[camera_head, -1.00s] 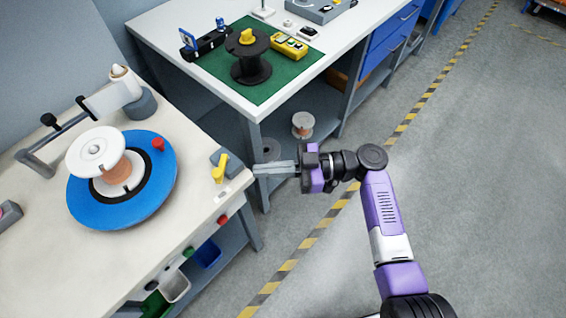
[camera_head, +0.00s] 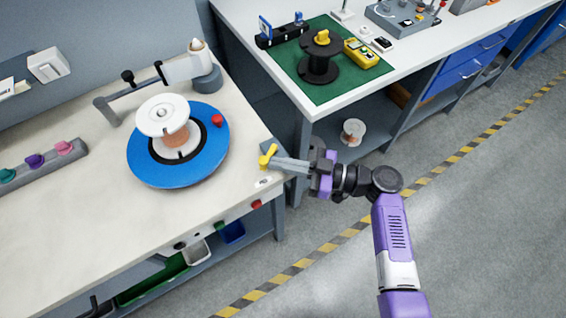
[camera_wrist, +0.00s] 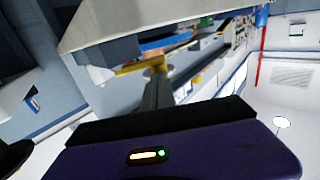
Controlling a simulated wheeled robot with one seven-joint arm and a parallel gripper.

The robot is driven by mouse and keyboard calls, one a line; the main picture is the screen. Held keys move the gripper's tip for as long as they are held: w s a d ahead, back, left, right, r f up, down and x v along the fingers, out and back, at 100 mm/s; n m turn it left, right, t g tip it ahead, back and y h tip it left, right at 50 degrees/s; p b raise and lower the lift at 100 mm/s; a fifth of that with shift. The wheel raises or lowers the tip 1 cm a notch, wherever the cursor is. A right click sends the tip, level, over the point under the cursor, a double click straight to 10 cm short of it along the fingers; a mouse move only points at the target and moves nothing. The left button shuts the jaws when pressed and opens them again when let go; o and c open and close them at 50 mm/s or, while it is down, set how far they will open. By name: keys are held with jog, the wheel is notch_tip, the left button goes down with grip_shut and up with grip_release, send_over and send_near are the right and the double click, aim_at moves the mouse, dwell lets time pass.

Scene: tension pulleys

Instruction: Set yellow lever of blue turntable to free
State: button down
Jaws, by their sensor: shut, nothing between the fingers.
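The blue turntable (camera_head: 145,172) lies on the white bench and carries a spool (camera_head: 165,118) with a white top flange and copper-coloured winding. A yellow lever (camera_head: 267,156) stands on a small grey block at the bench's right corner. My gripper (camera_head: 276,163) is shut and empty, its fingertips right at the lever from the right side. I cannot tell whether they touch it. In the wrist view the yellow lever (camera_wrist: 141,66) shows by the tips of the shut fingers (camera_wrist: 157,72). The gripper partly covers the lever's block.
A red knob (camera_head: 217,120) stands at the turntable's right edge. A grey arm with a white cone (camera_head: 196,52) is behind it. A second bench with a green mat (camera_head: 318,92) and a black spool stands behind my gripper. The floor on the right is clear.

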jog(key=shift+s+a+f+m+t+b, duration=0.2)
jog(key=shift+a+m+t+b, duration=0.4)
jog(key=shift+t+b, duration=0.4)
jog(key=shift+a+r, duration=0.1)
jog(key=shift+r, duration=0.1)
jog(key=shift+w+a+r, duration=0.1)
jog(key=shift+r, duration=0.05)
jog(key=shift+b, duration=0.4)
